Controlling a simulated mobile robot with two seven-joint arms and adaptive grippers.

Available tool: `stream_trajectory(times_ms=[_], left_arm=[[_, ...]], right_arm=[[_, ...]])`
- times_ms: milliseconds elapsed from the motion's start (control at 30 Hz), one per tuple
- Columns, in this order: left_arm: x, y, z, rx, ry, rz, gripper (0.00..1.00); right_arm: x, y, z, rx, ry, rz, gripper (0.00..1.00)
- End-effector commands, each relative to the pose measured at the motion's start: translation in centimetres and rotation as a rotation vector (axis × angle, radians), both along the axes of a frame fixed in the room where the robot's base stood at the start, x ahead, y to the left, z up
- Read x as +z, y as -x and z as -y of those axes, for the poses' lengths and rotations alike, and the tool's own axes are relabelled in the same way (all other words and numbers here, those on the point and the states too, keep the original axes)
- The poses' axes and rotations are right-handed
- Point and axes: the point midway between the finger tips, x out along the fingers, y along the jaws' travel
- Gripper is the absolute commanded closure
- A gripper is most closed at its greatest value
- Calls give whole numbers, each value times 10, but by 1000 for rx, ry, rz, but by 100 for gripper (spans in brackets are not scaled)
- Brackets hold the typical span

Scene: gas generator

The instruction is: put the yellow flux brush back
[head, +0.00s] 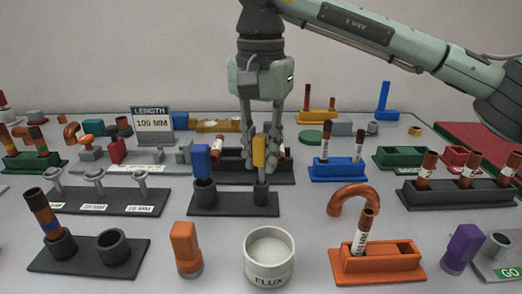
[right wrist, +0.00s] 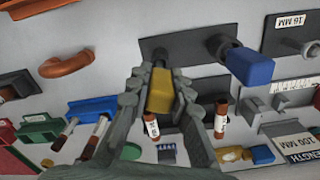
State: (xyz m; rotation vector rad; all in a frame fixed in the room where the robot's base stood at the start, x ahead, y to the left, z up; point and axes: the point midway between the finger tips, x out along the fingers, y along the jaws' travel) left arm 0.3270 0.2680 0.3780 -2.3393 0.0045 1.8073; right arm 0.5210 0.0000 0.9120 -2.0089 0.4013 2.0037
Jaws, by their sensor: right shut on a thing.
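The yellow flux brush (head: 259,150) is upright between the fingers of my right gripper (head: 260,160), which is shut on its handle. Its lower end is at or just above the right socket (head: 261,194) of a dark two-socket holder (head: 232,206); I cannot tell how deep it sits. The blue brush (head: 201,160) stands in the holder's left socket. In the right wrist view the yellow handle (right wrist: 160,90) lies between both fingers, with the blue brush (right wrist: 248,66) beside it. My left gripper is not in view.
A white FLUX cup (head: 270,262) and an orange block-handled piece (head: 186,248) stand in front of the holder. A blue rack (head: 338,172) is to the right, and a dark rack with several tubes stands behind the gripper. Bare table shows around the holder's front.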

Motion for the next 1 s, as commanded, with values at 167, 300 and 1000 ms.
stream_trajectory(times_ms=[167,300,1000], left_arm=[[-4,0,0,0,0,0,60],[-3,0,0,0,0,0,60],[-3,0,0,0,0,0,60]], right_arm=[[-6,0,0,0,0,0,100],[-5,0,0,0,0,0,64],[48,0,-1,-1,-2,3,56]])
